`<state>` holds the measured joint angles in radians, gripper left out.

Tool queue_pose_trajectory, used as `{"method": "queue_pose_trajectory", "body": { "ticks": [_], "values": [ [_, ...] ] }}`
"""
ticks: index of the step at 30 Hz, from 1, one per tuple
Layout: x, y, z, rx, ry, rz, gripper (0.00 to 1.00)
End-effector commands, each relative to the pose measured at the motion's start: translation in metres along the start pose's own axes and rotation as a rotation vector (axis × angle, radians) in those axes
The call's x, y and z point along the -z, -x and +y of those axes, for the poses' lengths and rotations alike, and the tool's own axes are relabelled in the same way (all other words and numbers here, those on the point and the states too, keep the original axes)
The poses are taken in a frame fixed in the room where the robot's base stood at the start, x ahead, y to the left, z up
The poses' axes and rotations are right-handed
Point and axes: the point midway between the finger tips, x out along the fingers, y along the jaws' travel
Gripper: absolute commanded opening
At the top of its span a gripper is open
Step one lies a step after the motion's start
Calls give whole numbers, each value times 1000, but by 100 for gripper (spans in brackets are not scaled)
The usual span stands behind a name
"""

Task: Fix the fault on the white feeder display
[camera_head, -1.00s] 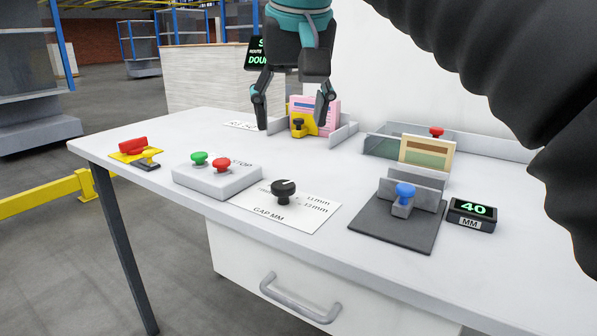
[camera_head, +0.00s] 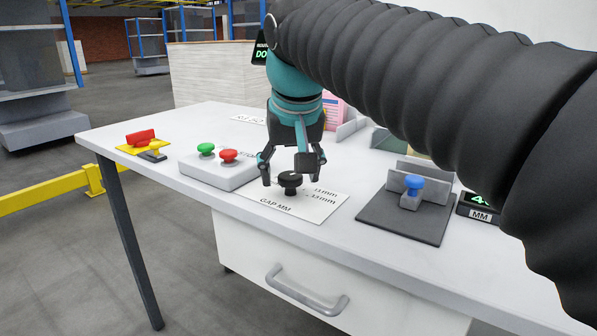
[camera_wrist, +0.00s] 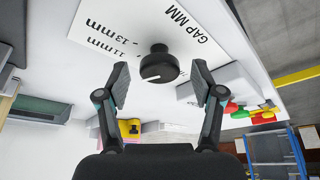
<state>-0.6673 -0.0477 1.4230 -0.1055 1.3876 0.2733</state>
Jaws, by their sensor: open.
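The black gap knob (camera_head: 290,182) stands on a white plate (camera_head: 322,207) marked "GAP MM" with 11 mm and 13 mm marks. My gripper (camera_head: 292,172) is open, with its fingers just behind and to either side of the knob in the head view. In the wrist view the knob (camera_wrist: 159,64) shows a pale pointer line and sits between and beyond the open fingertips (camera_wrist: 160,75), not clasped. A dark display with green text (camera_head: 261,52) is mostly hidden behind my arm. A smaller display labelled MM (camera_head: 479,206) is partly covered by my arm.
A box with a green button (camera_head: 206,149) and a red button (camera_head: 228,156) stands left of the knob. A red and yellow latch (camera_head: 141,140) lies farther left. A blue-knobbed slide (camera_head: 413,184) sits on a dark pad (camera_head: 392,225) at right. A drawer handle (camera_head: 305,292) juts out below.

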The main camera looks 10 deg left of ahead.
Motion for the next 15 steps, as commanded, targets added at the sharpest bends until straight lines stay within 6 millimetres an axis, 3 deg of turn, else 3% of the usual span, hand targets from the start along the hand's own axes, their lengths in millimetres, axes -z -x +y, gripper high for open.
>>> {"method": "queue_pose_trajectory", "body": {
  "ticks": [7, 14, 15],
  "values": [
    [0, -1, 0, 0, 0, 0, 67],
    [0, -1, 0, 0, 0, 0, 12],
    [0, -1, 0, 0, -1, 0, 8]
  ]
}}
